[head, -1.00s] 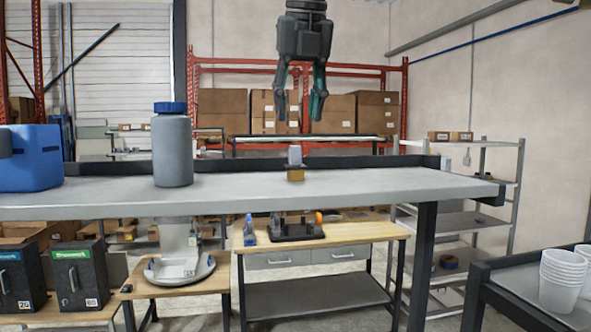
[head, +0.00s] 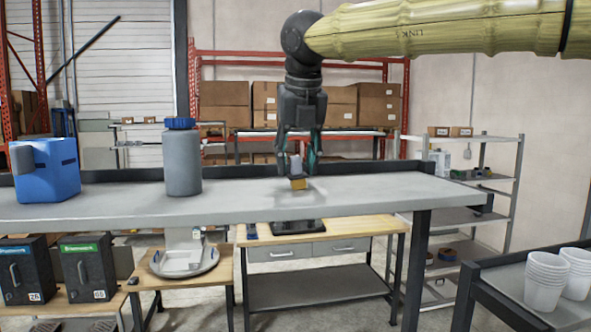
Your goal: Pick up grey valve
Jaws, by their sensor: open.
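The grey valve (head: 297,165) is a small grey piece with a yellow-brown block (head: 298,183) as its lower part. It is at the middle of the grey shelf top (head: 370,188) and looks slightly tilted. My gripper (head: 298,168) points straight down over it. Its fingers are open, with one on each side of the grey part. I cannot tell whether the fingers touch it.
A grey bottle with a blue cap (head: 183,160) stands to the left on the shelf top, and a blue container (head: 48,170) stands farther left. A raised dark rim (head: 390,163) runs along the back. White cups (head: 545,280) stand on a cart at the lower right.

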